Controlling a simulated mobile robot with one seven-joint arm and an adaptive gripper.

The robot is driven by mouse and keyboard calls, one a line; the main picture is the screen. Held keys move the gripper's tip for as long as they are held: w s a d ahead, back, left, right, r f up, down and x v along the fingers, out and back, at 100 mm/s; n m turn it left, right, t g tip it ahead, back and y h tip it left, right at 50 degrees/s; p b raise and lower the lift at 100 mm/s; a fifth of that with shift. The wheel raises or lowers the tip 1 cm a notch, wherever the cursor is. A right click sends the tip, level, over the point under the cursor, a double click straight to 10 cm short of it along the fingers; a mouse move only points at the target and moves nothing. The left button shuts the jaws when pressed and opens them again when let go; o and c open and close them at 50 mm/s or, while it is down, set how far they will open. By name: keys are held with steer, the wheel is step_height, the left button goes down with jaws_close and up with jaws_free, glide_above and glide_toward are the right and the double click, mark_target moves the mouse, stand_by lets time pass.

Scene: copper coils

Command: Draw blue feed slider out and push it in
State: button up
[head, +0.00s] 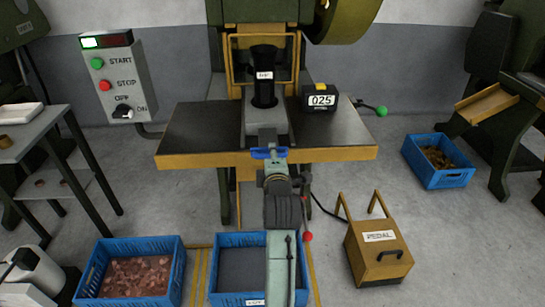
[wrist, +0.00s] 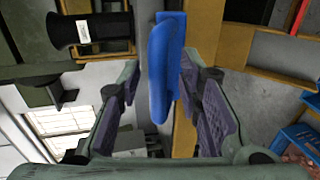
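The blue feed slider (head: 264,153) shows as a short blue handle at the front edge of the press table, below the black die column. In the wrist view the blue handle (wrist: 162,75) stands upright in the picture, between the two fingers of my gripper (wrist: 160,92). The fingers are apart, with a visible gap on the left side and a narrower one on the right. I see no clear contact. In the head view my gripper (head: 274,170) is just in front of the handle, and my arm hides what lies below it.
The press table (head: 195,130) has a yellow front edge. A control box (head: 115,78) is on the wall. A yellow pedal box (head: 378,250) and blue crates (head: 172,245) stand on the floor. A grey side table (head: 35,135) is at left.

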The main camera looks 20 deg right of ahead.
steer(key=shift+s, duration=0.1)
steer(key=v, duration=0.7)
steer(key=shift+s, duration=0.15)
steer(key=shift+a, duration=0.15)
